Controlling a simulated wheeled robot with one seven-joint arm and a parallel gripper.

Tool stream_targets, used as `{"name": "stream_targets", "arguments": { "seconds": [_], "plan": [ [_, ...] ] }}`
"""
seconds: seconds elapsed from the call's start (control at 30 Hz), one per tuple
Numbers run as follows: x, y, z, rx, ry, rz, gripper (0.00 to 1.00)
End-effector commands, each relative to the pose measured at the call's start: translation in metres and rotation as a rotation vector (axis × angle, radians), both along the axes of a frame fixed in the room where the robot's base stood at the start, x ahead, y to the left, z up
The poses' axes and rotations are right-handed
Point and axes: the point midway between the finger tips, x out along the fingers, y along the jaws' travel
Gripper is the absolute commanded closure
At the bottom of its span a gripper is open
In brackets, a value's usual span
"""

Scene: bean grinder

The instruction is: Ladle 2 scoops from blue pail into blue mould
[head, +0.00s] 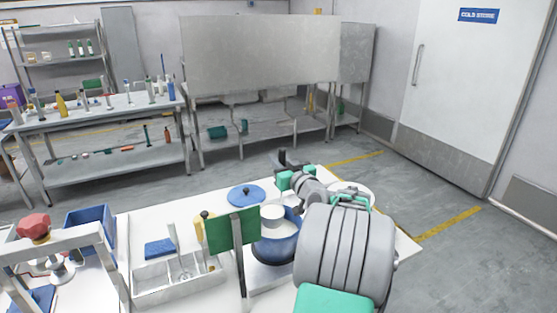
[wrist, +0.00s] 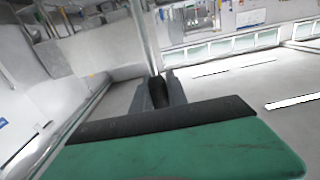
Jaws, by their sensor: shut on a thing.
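The blue pail (head: 275,248) stands on the white table, left of my arm, with pale contents partly visible. A pale metal cup (head: 272,214), apparently the ladle's bowl, shows at the pail's mouth; I cannot tell whether it is inside or just above. My gripper (head: 291,164) is beyond the pail, at the table's far side. In the wrist view my gripper (wrist: 160,92) is shut on a dark handle (wrist: 159,88), with a thin metal rod (wrist: 146,40) running away from it. I cannot pick out the blue mould with certainty.
A green panel on a post (head: 231,231) stands just left of the pail. A blue lid (head: 246,196) lies behind it. A white divided tray (head: 165,282), a blue block (head: 159,249) and a blue bin (head: 90,225) are to the left. A pale round dish (head: 362,189) is at right.

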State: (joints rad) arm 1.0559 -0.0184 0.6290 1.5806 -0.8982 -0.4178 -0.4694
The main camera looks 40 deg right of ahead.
Motion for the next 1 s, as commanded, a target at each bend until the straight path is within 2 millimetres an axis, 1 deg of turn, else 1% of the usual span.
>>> {"name": "stream_targets", "arguments": {
  "seconds": [0.03, 0.8, 0.9, 1.0],
  "plan": [
    [0.0, 0.0, -0.01, -0.001, -0.002, 0.0, 1.0],
    [0.0, 0.0, -0.088, -0.001, -0.002, 0.001, 1.0],
    [0.0, 0.0, -0.096, -0.001, -0.002, 0.001, 1.0],
    [0.0, 0.0, -0.1, -0.003, -0.002, 0.001, 1.0]
  ]
}}
